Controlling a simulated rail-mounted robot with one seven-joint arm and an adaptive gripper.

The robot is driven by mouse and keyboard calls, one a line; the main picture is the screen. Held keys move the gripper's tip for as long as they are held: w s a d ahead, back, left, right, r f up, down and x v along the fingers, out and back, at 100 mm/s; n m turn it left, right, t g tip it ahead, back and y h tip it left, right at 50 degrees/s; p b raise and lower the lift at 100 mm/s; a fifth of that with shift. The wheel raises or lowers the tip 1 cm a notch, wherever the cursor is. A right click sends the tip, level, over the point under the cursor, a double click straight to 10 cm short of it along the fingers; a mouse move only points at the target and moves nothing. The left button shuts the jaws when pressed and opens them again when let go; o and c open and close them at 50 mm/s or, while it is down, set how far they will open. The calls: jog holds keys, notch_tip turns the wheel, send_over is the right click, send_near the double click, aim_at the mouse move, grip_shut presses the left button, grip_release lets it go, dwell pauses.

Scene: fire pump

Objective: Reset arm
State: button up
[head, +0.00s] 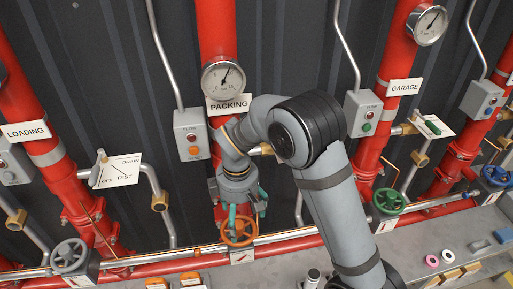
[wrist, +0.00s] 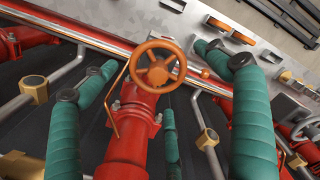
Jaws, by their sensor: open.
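My arm reaches from the lower right of the head view and bends down toward the PACKING pipe. My gripper (head: 246,212) has teal fingers and hangs just above the orange handwheel (head: 237,231). In the wrist view the fingers of my gripper (wrist: 155,75) are spread wide and empty. The orange handwheel (wrist: 158,64) shows between them, on a red valve body, with gaps on both sides. I see no contact, but its exact distance from the fingertips is unclear. My gripper and forearm hide part of the PACKING pipe.
A PACKING gauge (head: 223,78) and a grey flow box (head: 190,136) are close to my arm. A grey handwheel (head: 70,256) is at lower left, a green handwheel (head: 389,201) at right. Pink and white rings (head: 432,261) lie on the grey ledge (head: 410,245).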

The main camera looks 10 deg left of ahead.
aim_at(245, 232)
notch_tip(245, 232, down, 7)
jog(key=b, duration=0.6)
jog(key=shift+f, duration=0.1)
jog(key=shift+d+r+n+p, duration=0.15)
jog(key=shift+r+n+p, duration=0.1)
jog(key=shift+n+p, duration=0.55)
jog(key=n, duration=0.1)
jog(key=n+p, duration=0.1)
jog(key=n, duration=0.1)
jog(key=w+n, duration=0.1)
jog(key=shift+d+f+n, duration=0.15)
jog(key=shift+d+n, duration=0.15)
jog(key=shift+n, duration=0.1)
jog(key=shift+s, duration=0.1)
